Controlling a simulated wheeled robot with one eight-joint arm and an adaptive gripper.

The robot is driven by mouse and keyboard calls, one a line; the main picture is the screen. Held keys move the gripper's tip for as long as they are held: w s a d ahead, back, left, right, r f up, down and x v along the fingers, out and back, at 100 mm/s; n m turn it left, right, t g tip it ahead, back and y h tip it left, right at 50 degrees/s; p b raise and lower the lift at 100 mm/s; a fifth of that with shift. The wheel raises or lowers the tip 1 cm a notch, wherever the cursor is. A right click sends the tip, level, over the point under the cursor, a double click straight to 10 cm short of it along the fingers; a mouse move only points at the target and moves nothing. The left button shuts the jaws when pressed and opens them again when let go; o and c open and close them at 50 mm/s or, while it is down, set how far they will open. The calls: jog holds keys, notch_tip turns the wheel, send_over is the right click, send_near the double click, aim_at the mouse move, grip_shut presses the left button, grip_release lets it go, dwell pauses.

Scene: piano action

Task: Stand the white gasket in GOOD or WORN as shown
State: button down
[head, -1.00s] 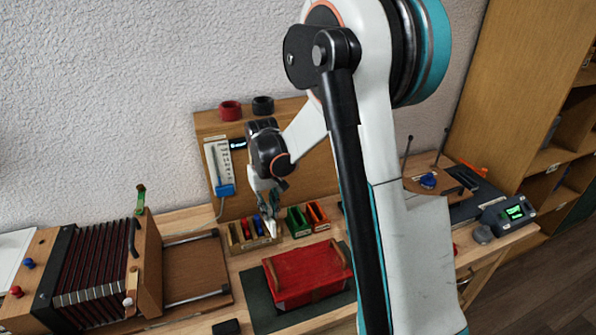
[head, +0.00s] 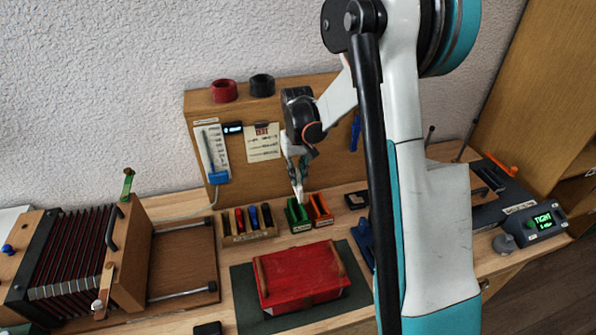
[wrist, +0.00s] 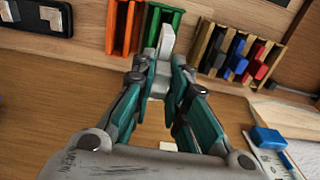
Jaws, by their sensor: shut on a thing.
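My gripper (head: 298,178) is shut on the white gasket (wrist: 168,42) and holds it upright between its fingertips. In the head view, the gripper points down over the green holder (head: 294,217). In the wrist view, the gasket's end is in front of the green holder (wrist: 153,28), near its right side. I cannot tell whether it is inside a slot or just above. The orange holder (head: 320,209) stands right beside the green one. No GOOD or WORN wording is readable on either holder. The tester display (head: 543,222) at right shows green text, TIGHT.
A wooden rack (head: 229,240) with red, blue and dark gaskets stands left of the green holder. A red box (head: 300,275) lies in front on a dark mat. A wooden back panel (head: 262,185) stands behind, and bellows (head: 72,262) are at left.

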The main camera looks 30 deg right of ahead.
aim_at(297, 189)
notch_tip(297, 189, down, 5)
jog(key=shift+r+b, duration=0.1)
jog(key=shift+b, duration=1.1)
jog(key=shift+f+b, duration=0.75)
jog(key=shift+f, duration=0.2)
jog(key=shift+f+b, duration=2.15)
jog(key=shift+f, duration=0.05)
dwell(1.3)
jog(key=c, duration=1.5)
grip_release()
jog(key=shift+o, duration=1.3)
jog(key=shift+r, duration=0.2)
